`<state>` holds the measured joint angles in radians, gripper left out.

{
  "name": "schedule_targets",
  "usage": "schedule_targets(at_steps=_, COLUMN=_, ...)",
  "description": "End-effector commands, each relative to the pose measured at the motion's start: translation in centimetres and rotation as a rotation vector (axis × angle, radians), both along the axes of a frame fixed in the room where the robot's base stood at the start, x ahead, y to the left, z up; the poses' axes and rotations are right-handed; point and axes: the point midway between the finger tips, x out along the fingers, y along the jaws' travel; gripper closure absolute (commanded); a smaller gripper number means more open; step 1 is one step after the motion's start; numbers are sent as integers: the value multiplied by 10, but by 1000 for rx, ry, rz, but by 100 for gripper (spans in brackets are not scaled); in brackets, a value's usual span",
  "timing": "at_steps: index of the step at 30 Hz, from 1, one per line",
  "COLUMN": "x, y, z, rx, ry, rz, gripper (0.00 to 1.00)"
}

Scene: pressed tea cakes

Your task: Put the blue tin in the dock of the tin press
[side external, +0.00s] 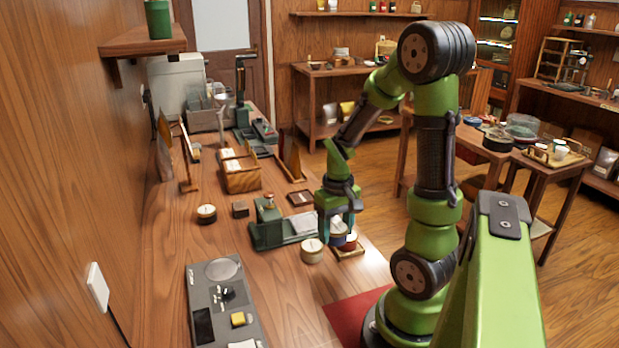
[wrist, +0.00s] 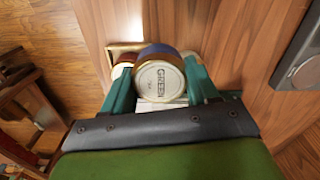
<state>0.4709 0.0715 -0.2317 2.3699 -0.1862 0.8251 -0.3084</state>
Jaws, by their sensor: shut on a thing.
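My gripper (side external: 338,234) is shut on the blue tin (side external: 338,241), which has a pale lid and hangs between the two teal fingers. In the wrist view the gripper (wrist: 160,84) holds the blue tin (wrist: 157,50) with its round lid, lettered "GREEN", facing the camera. I cannot tell whether the tin is clear of the surface below. The green tin press (side external: 267,229) stands on the bench just left of the gripper, with a pale plate (side external: 303,222) beside its body. The fingers hide part of the tin, and I cannot make out the dock.
A red tin (side external: 350,240) is close right of the held tin, by a small wooden tray (side external: 349,253). A cream tin (side external: 312,252) stands close on the left. A grey panel (side external: 223,300) lies at the front left. Bare bench (side external: 290,290) lies between.

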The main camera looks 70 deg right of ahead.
Motion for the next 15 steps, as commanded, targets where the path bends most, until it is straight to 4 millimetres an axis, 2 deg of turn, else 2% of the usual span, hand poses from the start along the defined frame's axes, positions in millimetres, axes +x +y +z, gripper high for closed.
schedule_targets(at_steps=5, x=23, y=-20, z=-5, rx=-7, ry=-3, rz=42, gripper=72)
schedule_targets(at_steps=15, x=93, y=-76, z=-14, rx=-6, ry=-4, rz=40, gripper=72)
